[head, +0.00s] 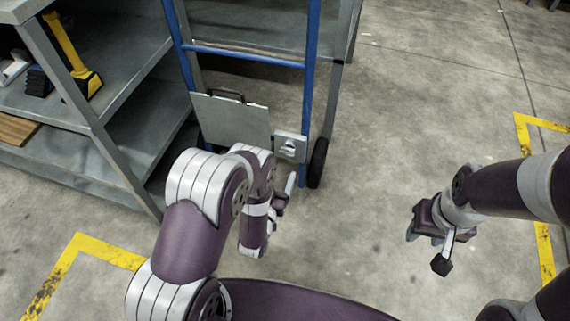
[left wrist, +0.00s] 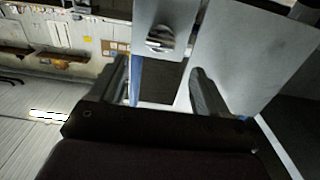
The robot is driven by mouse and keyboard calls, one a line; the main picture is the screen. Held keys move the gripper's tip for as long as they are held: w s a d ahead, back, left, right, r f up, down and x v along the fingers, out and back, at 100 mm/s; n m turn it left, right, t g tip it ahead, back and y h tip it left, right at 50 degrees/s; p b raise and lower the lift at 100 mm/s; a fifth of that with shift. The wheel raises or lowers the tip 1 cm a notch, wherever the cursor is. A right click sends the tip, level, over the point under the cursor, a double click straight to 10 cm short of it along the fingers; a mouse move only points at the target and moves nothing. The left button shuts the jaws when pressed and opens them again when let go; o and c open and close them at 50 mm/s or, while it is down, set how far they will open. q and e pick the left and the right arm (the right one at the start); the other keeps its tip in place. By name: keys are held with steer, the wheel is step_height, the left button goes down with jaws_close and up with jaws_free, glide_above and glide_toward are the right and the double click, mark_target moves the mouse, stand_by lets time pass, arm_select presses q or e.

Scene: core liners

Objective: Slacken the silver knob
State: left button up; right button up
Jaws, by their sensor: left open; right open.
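The silver knob (head: 288,147) sits on a small grey plate on the right side of a blue-framed cart, beside a larger grey panel. In the left wrist view the knob (left wrist: 159,40) shows near the top, on its plate, beyond my fingers. My left gripper (head: 287,192) is below the plate in the head view, apart from the knob. In the left wrist view its two fingers (left wrist: 158,88) are spread with nothing between them. My right gripper (head: 428,238) hangs over the floor at the right, open and empty, well away from the cart.
The grey panel (head: 230,121) has a dark handle on top. The blue frame (head: 309,75) stands over a black wheel (head: 318,163). A grey shelf unit (head: 128,97) with a yellow tool (head: 74,58) stands at the left. Floor at the right is clear, with yellow tape.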

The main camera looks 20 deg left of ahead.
mark_target(286, 153)
arm_select(q)
steer(key=w+b, duration=0.1)
steer(key=w, duration=0.2)
steer(key=w+b, duration=0.1)
steer(key=w, duration=0.3)
steer(key=shift+d+f+b, duration=0.1)
steer(key=shift+f+b, duration=0.1)
steer(key=shift+b, duration=0.1)
steer(key=shift+w+r, duration=0.15)
steer(key=shift+w, duration=0.15)
steer(key=c, duration=1.1)
steer(key=shift+o, duration=0.2)
